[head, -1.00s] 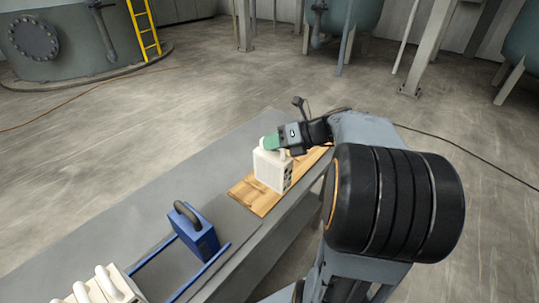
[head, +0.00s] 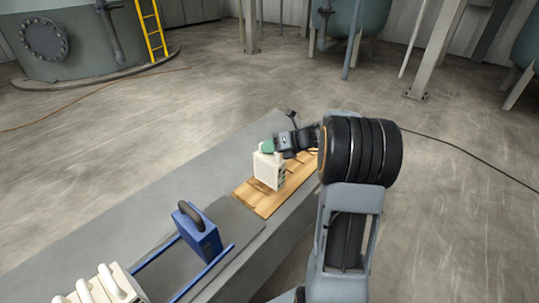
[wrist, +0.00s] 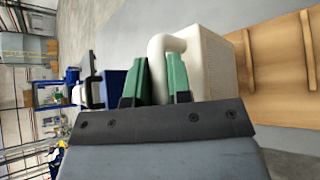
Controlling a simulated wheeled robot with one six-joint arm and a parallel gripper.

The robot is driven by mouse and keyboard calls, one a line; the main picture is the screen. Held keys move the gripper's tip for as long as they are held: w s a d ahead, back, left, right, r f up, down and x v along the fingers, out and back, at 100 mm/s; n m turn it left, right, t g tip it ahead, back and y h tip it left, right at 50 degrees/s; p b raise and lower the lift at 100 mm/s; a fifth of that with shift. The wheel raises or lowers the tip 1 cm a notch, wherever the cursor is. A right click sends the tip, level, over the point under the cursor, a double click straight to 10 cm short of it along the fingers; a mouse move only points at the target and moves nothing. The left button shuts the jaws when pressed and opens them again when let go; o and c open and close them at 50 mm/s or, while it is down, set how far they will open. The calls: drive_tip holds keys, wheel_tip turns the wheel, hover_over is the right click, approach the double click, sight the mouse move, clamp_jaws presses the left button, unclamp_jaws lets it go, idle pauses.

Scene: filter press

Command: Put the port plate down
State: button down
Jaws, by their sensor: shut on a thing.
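The port plate (head: 268,171) is a cream block with a curved handle on top. It is upright over the wooden board (head: 250,197) on the grey bench. My gripper (head: 268,146) comes from the right at the top of the plate, its green fingers shut on the handle. In the wrist view, the green fingers (wrist: 160,82) lie on both sides of the handle (wrist: 159,62), with the plate body (wrist: 208,62) to the right. The board (wrist: 268,100) with raised slats lies beyond the plate's underside. I cannot tell whether plate and board touch.
A blue block with a dark handle (head: 197,232) stands between blue rails (head: 217,265) on the bench. Several cream plates (head: 105,288) stand at the lower left.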

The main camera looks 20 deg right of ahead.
sight(269, 164)
drive_tip(key=shift+f, duration=1.25)
drive_tip(key=shift+s+f, duration=0.1)
drive_tip(key=shift+f, duration=0.05)
drive_tip(key=c, duration=1.1)
unclamp_jaws()
drive_tip(key=shift+o, duration=0.2)
